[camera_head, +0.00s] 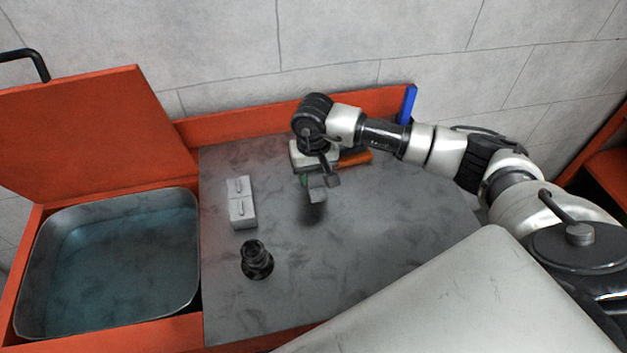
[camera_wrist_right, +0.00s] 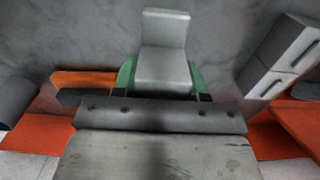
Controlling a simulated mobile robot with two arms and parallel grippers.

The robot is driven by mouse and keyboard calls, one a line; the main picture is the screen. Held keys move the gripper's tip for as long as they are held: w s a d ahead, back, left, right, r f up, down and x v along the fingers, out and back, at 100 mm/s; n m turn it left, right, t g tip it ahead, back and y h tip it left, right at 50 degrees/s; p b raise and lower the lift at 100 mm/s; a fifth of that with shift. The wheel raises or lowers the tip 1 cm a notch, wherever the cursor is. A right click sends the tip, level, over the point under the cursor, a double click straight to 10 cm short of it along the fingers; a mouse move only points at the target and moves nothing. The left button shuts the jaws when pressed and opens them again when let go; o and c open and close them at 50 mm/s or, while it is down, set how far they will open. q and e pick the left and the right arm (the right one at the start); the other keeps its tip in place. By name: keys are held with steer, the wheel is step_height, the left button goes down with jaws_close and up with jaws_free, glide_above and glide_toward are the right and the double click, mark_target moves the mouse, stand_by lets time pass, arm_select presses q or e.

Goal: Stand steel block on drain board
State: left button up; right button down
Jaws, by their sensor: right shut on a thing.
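The steel block (camera_wrist_right: 164,45) is a small grey stepped piece. It sits between the green finger pads of my right gripper (camera_wrist_right: 161,82) in the right wrist view. In the head view my right gripper (camera_head: 319,180) is over the rear middle of the grey worktop, shut on the block (camera_head: 317,195). A dark patch shows just below the block; I cannot tell how high it is held. I cannot single out a drain board apart from the grey worktop (camera_head: 370,255). My left gripper is not in view.
A black stepped round part (camera_head: 256,261) stands nearer the front. A water-filled basin (camera_head: 190,278) with a raised orange lid (camera_head: 90,130) is at left. An orange item (camera_head: 356,158) lies behind the gripper.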

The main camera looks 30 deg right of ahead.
mark_target(313, 185)
step_height(313, 185, down, 4)
steer(key=shift+w+r+p, duration=0.1)
steer(key=shift+r+p, duration=0.15)
steer(key=shift+p, duration=0.5)
steer(key=shift+f, duration=0.2)
steer(key=shift+f, duration=0.2)
steer(key=c, duration=0.6)
jaws_free()
steer(key=shift+r, duration=0.1)
